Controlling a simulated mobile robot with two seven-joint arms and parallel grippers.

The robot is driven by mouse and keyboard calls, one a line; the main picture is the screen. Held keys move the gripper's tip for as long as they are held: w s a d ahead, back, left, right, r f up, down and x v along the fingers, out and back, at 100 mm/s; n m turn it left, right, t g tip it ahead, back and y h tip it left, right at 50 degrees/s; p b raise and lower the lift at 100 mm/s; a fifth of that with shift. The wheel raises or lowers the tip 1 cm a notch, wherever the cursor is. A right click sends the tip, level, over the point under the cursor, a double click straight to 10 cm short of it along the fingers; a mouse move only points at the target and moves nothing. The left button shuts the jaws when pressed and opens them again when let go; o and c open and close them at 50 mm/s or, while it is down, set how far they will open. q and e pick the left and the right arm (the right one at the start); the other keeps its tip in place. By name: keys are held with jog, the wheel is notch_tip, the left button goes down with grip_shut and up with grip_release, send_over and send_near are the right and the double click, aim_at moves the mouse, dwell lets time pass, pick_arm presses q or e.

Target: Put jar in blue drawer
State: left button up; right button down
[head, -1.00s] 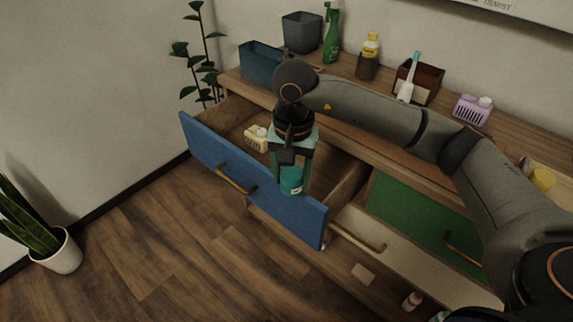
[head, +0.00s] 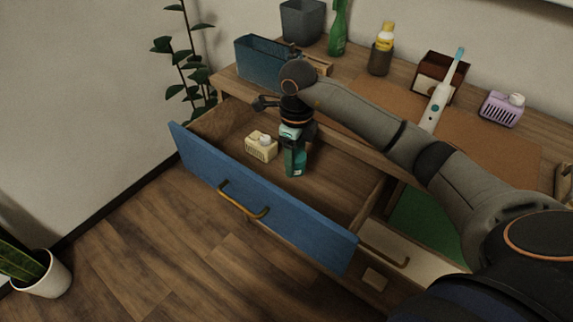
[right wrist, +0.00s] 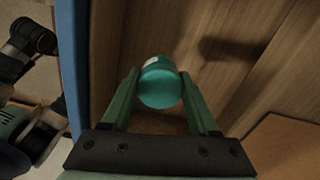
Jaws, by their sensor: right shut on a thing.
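The blue drawer (head: 300,226) is pulled open, with its brass handle facing front. A teal jar (head: 296,164) hangs upright below my right gripper (head: 293,148), over the drawer's inside. My right gripper is shut on the jar. In the right wrist view the jar (right wrist: 161,84) sits between the two green fingers (right wrist: 160,92), above the wooden drawer floor. A dark shadow lies on that floor apart from the jar. I cannot tell how high the jar is. My left gripper does not show clearly in any view.
A cream-coloured item (head: 262,148) lies in the drawer, left of the jar. Drawer floor to the right is clear. On the desk are a blue bin (head: 262,64), an electric toothbrush (head: 440,100) and a purple basket (head: 500,110). A green panel (head: 425,220) is right of the drawer.

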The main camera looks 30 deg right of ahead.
jog(key=shift+w+f, duration=0.15)
jog(key=shift+f, duration=0.45)
notch_tip(320, 180, down, 10)
jog(key=shift+b, duration=0.8)
jog(key=shift+f, duration=0.25)
jog(key=shift+c, duration=0.8)
grip_release()
jog(key=shift+r, duration=0.1)
notch_tip(320, 180, up, 12)
jog(key=shift+r+p, duration=0.2)
jog(key=shift+p, duration=0.55)
